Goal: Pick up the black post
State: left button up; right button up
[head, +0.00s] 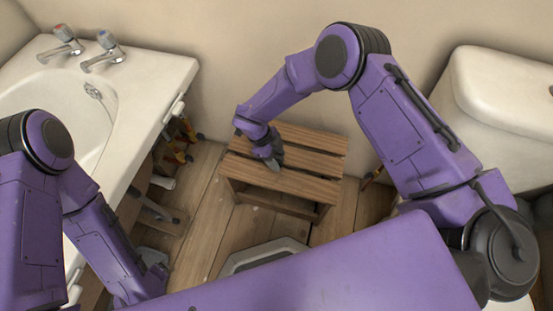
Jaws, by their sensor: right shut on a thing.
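My right gripper (269,152) is over the slatted wooden stool and points down at its top. It is shut on a small dark thing at its fingertips, which fits the black post. The fingers hide most of it, and I cannot tell whether it touches the slats. My left arm comes down at the lower left. Its end (154,277) is low, beside the bath, and its fingers cannot be made out.
The wooden stool (313,160) stands against the back wall. A white basin or bath (150,80) with two taps is at the left, with tools and pipes below its edge. A white cistern (505,85) is at the right. Some plank floor (205,225) is clear.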

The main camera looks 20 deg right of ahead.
jog(key=shift+r, duration=0.45)
jog(key=r, duration=0.1)
jog(key=r+p, duration=0.1)
jog(key=r, duration=0.1)
jog(key=shift+s+a+r, duration=0.1)
jog(key=shift+s, duration=0.1)
jog(key=s+a+r+p, duration=0.3)
jog(key=s+a+r, duration=0.2)
jog(key=s+r, duration=0.4)
jog(key=s, duration=0.3)
jog(key=shift+s+a, duration=0.15)
jog(key=shift+s, duration=0.1)
jog(key=shift+f, duration=0.1)
